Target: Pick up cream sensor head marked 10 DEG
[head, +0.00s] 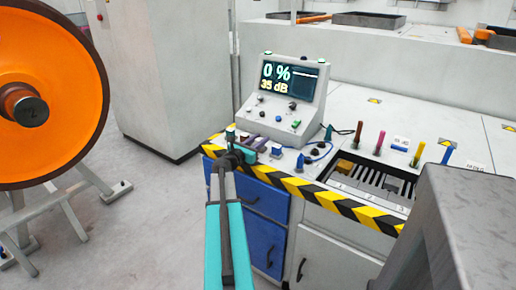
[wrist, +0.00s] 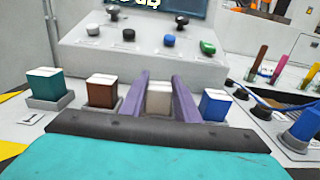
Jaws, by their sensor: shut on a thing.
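The cream sensor head (wrist: 159,102) is between the two purple fingers of my gripper (wrist: 160,88) in the wrist view. The fingers are shut on its left and right sides. It stands upright in the row of sensor heads, and its lower part and any holder under it are hidden by my gripper. I cannot read a marking on it. In the head view my gripper (head: 254,141) is at the left end of the bench top, in front of the console, and I cannot make out the cream head there.
A teal head (wrist: 43,84) and a brown head (wrist: 102,90) stand left of it, a blue head (wrist: 214,104) close on the right. Behind is the console (head: 285,92) with knobs. Right are a blue cable, coloured sticks and a slotted tray (head: 367,180). An orange wheel (head: 60,75) stands left.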

